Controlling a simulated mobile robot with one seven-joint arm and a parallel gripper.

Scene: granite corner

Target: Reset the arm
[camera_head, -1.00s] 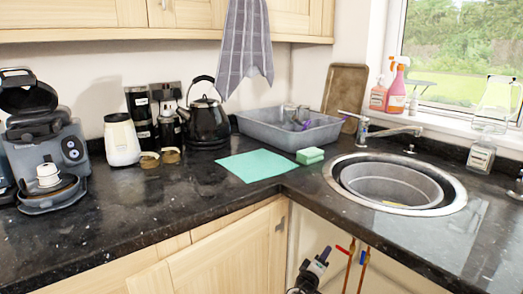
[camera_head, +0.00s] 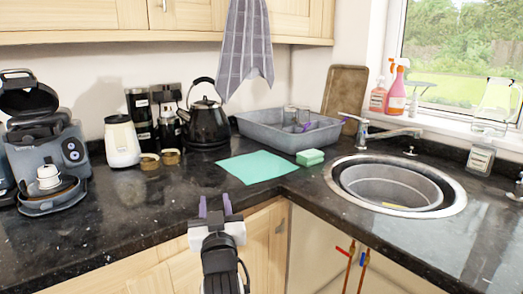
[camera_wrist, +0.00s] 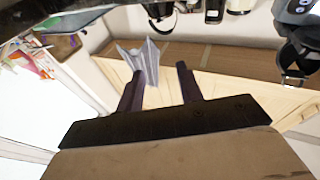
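My gripper (camera_head: 215,207) has two dark purple fingers on a white and black wrist. In the head view it hangs in front of the counter's front edge, left of the inside corner and over the cabinet doors in the picture. In the wrist view the gripper (camera_wrist: 162,80) has its fingers spread with a clear gap, and nothing shows between them. The wrist view looks upside down, with the grey checked towel (camera_wrist: 145,55) and the wooden wall cabinets behind the fingers.
The dark counter (camera_head: 130,215) holds a coffee machine (camera_head: 45,150), white jar (camera_head: 121,141), kettle (camera_head: 207,120), grey tray (camera_head: 265,130) with glasses, teal cloth (camera_head: 257,167) and green sponge (camera_head: 310,157). The sink (camera_head: 395,186) is at right.

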